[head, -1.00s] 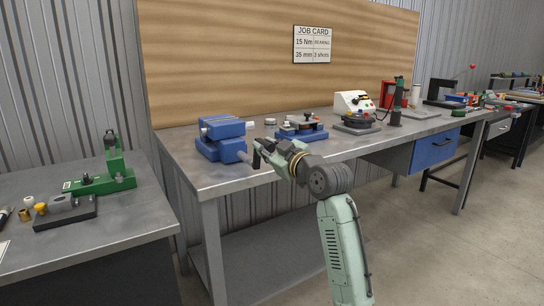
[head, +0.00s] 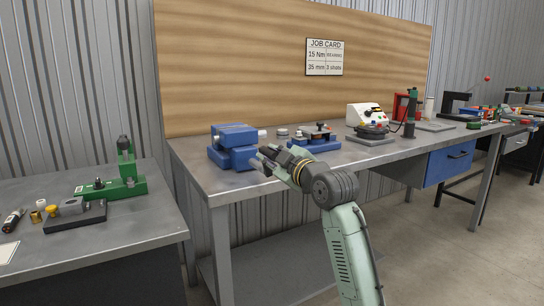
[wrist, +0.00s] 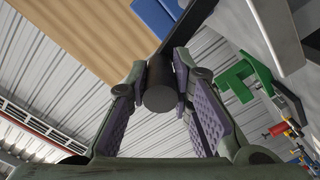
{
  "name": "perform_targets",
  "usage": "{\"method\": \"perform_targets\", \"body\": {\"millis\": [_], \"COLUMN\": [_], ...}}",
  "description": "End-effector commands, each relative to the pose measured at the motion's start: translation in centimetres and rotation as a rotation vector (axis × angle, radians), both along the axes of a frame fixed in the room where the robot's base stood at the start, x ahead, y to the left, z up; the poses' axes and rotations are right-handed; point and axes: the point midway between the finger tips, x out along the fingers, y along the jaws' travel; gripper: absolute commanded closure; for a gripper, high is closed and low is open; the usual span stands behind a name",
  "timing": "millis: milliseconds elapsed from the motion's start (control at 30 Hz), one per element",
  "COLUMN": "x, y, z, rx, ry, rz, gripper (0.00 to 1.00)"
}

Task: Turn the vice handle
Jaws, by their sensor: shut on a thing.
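The blue vice (head: 233,146) stands on the front left part of the main bench. Its blue body also shows at the top of the wrist view (wrist: 156,16). My gripper (head: 265,156) is at the vice's front right side. In the wrist view, my gripper (wrist: 168,65) has its two padded fingers closed on a dark round bar, the vice handle (wrist: 160,97), whose end points towards the camera.
A blue fixture (head: 314,142) stands right of the vice, close behind my wrist. A turntable-like device (head: 371,133) and a white box (head: 365,115) are further right. A green tool (head: 126,178) stands on the left bench (head: 140,232). A job card (head: 324,56) hangs behind.

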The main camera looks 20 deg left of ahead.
Motion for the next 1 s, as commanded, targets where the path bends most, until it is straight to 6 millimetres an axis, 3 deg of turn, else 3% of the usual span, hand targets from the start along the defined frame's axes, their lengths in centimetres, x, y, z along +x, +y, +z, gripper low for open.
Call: {"method": "perform_targets", "body": {"millis": [100, 133, 433, 767, 1000], "x": [0.1, 0.1, 0.1, -0.1, -2.2], "y": [0.0, -0.1, 0.0, -0.2, -3.1], "z": [-0.2, -0.2, -0.1, 0.0, 0.0], "rx": [-0.002, -0.002, 0.000, 0.002, 0.002], "ry": [0.004, 0.004, 0.003, 0.001, 0.000], "rz": [-0.001, -0.001, -0.001, -0.001, -0.003], "gripper": [1.00, 0.79, 0.59, 0.59, 0.59]}}
